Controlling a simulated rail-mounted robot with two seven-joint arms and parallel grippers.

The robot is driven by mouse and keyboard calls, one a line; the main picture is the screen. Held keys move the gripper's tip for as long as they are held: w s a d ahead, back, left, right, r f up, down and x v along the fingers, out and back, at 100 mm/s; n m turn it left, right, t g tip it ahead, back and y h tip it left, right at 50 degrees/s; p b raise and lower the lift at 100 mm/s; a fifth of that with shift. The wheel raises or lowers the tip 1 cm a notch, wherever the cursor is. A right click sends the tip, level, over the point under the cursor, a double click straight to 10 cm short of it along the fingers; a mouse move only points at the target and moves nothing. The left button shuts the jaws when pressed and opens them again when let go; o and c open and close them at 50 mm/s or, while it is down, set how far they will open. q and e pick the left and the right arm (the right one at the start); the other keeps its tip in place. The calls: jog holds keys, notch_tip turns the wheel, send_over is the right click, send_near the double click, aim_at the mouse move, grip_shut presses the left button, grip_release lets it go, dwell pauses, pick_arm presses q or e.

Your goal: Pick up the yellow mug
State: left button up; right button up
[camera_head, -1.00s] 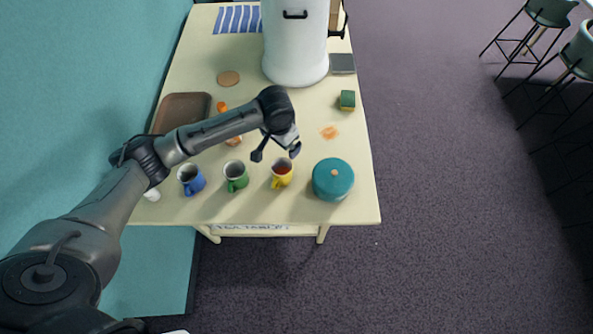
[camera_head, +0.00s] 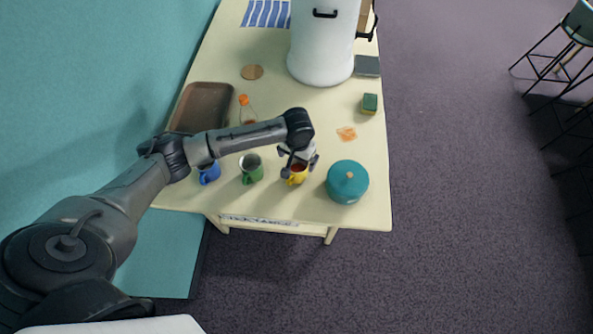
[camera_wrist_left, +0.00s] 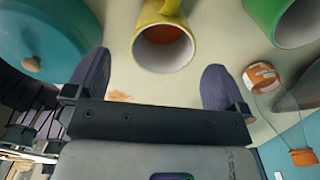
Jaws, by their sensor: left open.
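The yellow mug (camera_head: 297,179) stands upright near the table's front edge, with reddish-brown contents inside. My left gripper (camera_head: 299,164) is open right at the mug, its fingers partly hiding it from above. In the left wrist view the yellow mug (camera_wrist_left: 164,18) lies between and ahead of the two open fingers (camera_wrist_left: 157,64), with its mouth facing the camera and its handle at the top edge. A gap shows on each side, so the fingers do not grip it. My right gripper is not in view.
A green mug (camera_head: 252,174) and a blue mug (camera_head: 208,178) stand left of the yellow one. A teal lidded pot (camera_head: 347,186) stands close on its right.

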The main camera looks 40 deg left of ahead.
aim_at(296, 161)
pick_arm(q)
jog(key=shift+s+a+f, duration=0.1)
jog(key=shift+a+f, duration=0.05)
jog(key=shift+f, duration=2.55)
jog(key=c, duration=1.1)
jog(key=shift+o, duration=0.2)
jog(key=shift+r, duration=0.2)
jog(key=shift+r, duration=1)
jog(key=d+r, duration=0.8)
jog(key=d, duration=0.3)
jog(key=shift+d+r, duration=0.2)
jog(key=shift+r, duration=0.1)
